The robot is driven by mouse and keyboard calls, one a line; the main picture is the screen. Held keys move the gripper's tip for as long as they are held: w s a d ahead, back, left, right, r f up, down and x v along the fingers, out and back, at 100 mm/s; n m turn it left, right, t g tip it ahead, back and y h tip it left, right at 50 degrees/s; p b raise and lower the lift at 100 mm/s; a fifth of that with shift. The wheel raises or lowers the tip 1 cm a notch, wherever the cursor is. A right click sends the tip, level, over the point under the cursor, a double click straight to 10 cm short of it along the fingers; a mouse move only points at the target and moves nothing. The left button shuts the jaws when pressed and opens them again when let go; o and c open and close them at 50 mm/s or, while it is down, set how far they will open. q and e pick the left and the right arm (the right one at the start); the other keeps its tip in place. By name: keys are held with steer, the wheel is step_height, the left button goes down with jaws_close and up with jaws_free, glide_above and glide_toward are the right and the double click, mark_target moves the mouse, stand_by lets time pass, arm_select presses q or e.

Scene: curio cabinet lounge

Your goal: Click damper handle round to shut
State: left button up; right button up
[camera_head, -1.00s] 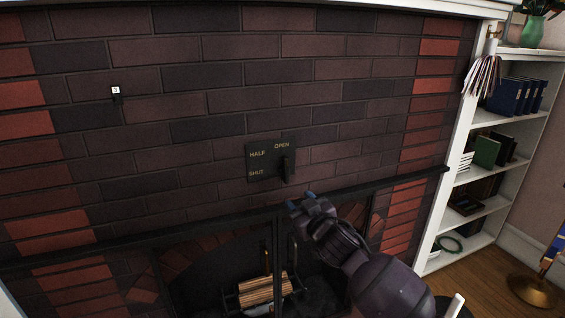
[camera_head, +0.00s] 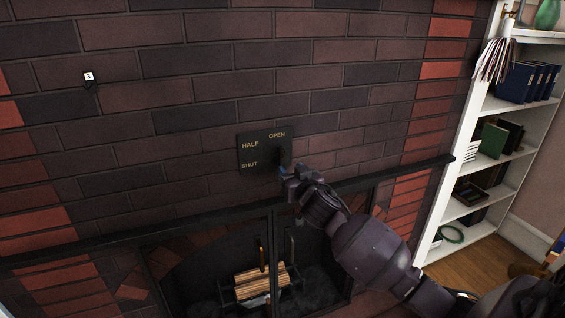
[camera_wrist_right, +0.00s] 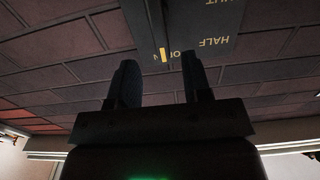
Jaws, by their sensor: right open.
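The dark damper plate (camera_head: 250,156) is on the brick chimney front, lettered HALF, OPEN and SHUT. Its black handle (camera_head: 284,157) is at the plate's right side, upright beneath the word OPEN. My right gripper (camera_head: 284,172) is at the handle's lower end and partly hides it. In the right wrist view the plate (camera_wrist_right: 220,22) appears upside down. There the handle (camera_wrist_right: 155,22), with a yellow mark at its end, lies in line with the gap between the open fingers (camera_wrist_right: 160,80). I cannot tell whether they touch it. My left gripper is not in view.
A dark mantel ledge (camera_head: 120,228) runs below the plate, under my right arm. Below it is the firebox with glass doors and logs (camera_head: 262,283). A white bookshelf (camera_head: 470,215) stands at the right. A small tag marked 3 (camera_head: 88,77) is on the bricks, upper left.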

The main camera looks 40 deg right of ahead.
mark_target(283, 161)
steer(key=x, duration=0.6)
steer(key=shift+w+b, duration=0.3)
steer(key=shift+b, duration=0.05)
jaws_close()
